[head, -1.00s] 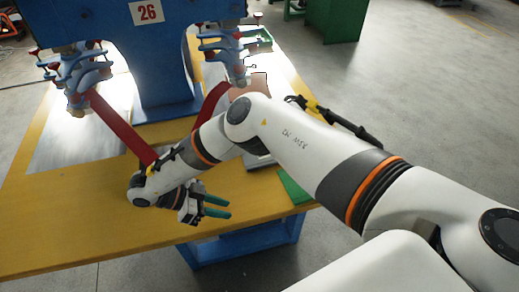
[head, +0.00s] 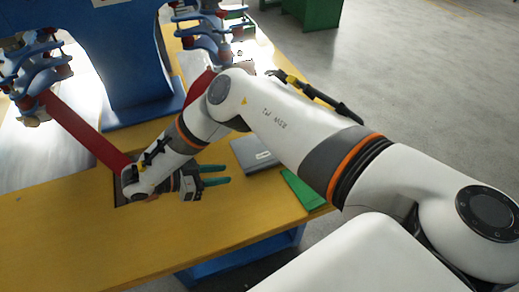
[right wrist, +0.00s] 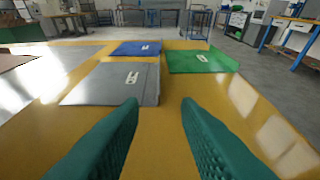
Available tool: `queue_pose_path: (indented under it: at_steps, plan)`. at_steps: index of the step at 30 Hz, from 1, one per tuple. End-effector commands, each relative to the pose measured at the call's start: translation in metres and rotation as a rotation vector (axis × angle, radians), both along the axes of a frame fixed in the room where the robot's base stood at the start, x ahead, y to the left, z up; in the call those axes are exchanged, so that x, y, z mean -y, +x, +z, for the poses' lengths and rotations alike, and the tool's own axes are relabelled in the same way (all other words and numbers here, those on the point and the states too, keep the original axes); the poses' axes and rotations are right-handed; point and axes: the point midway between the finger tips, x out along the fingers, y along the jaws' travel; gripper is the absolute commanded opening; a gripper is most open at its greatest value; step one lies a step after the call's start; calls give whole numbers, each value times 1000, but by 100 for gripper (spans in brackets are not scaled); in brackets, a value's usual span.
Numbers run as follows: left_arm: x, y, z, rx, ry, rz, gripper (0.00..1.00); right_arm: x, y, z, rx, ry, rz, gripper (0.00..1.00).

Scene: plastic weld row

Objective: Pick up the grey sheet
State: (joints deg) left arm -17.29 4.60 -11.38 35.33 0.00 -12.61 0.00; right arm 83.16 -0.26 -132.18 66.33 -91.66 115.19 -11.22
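The grey sheet (head: 256,154) lies flat on the yellow table (head: 210,215), partly behind my right arm in the head view. In the right wrist view the grey sheet (right wrist: 112,88) lies ahead and left of centre, with a small white label on it. My right gripper (head: 223,175) has teal fingers pointing right in the head view, to the left of and nearer than the sheet. In the right wrist view its fingers (right wrist: 159,104) are apart with nothing between them. They do not appear to touch the sheet. My left gripper is in neither view.
A green sheet (head: 303,189) lies right of the grey one near the table edge. A blue sheet (right wrist: 137,48) lies behind it in the wrist view. Blue machine frames with red bars (head: 85,132) stand at the left. The front of the table is clear.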

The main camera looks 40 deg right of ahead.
Motion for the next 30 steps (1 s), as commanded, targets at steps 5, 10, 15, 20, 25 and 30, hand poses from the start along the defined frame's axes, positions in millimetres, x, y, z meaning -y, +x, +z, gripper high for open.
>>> queue_pose_path:
  at_steps: [5, 10, 15, 20, 25, 30]
  plan:
    - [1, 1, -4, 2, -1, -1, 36, 28, -6, -12, -2, 0, -2, 30]
    - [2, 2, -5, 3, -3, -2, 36, 39, -8, -16, 0, 2, -1, 30]
    - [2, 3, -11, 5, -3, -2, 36, 59, -10, -24, -1, 1, -4, 30]
    - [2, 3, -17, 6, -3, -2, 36, 80, -13, -32, -1, 1, -3, 30]
    - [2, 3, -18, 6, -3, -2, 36, 87, -15, -34, 0, 2, -1, 30]
    - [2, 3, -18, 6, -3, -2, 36, 87, -15, -33, 0, 1, 0, 30]
